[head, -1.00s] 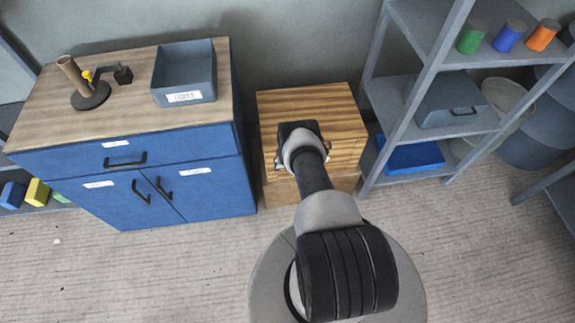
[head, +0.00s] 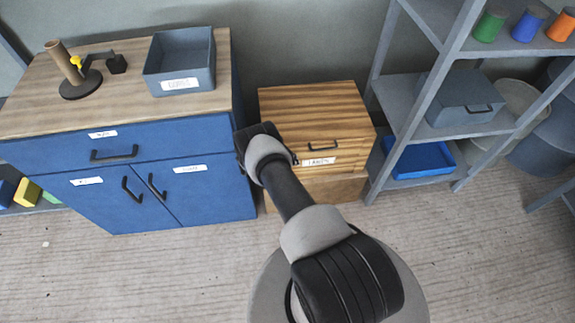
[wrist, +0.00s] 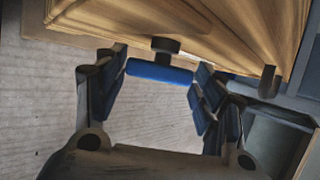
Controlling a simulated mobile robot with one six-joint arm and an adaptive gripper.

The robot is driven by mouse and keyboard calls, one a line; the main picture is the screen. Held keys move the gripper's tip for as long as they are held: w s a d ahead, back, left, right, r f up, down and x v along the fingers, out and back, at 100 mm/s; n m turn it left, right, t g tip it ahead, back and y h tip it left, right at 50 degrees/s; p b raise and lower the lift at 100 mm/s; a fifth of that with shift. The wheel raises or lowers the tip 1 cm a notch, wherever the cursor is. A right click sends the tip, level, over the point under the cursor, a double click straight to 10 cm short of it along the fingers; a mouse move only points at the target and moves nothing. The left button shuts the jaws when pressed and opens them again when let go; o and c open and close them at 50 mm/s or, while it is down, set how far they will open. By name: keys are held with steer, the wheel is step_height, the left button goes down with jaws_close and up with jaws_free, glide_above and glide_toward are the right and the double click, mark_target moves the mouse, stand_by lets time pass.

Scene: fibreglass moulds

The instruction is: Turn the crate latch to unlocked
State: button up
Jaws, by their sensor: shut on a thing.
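The wooden crate (head: 318,103) has striped boards, a dark handle (head: 323,146) and a white label on its front. Its latch (wrist: 160,72) shows in the wrist view as a blue bar on a short black pivot under the wooden edge. The bar lies crosswise, nearly level in that picture. My gripper (wrist: 162,66) is shut on the blue bar, with a finger at each end. In the head view my gripper (head: 258,147) is at the crate's left front edge; my wrist hides the fingertips and the latch.
A blue cabinet (head: 120,150) stands close on the left, with a grey bin (head: 180,82) on top. A grey shelf rack (head: 425,105) stands on the right with a blue tray (head: 420,165) low down. The floor (head: 160,275) in front is clear.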

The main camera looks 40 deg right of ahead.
steer(key=shift+w+h, duration=0.2)
steer(key=shift+h, duration=0.3)
steer(key=shift+g, duration=0.3)
steer(key=o, duration=1.1)
steer(key=shift+s+a, duration=0.1)
steer(key=shift+c, duration=0.2)
step_height(320, 180, up, 10)
steer(key=shift+c, duration=0.3)
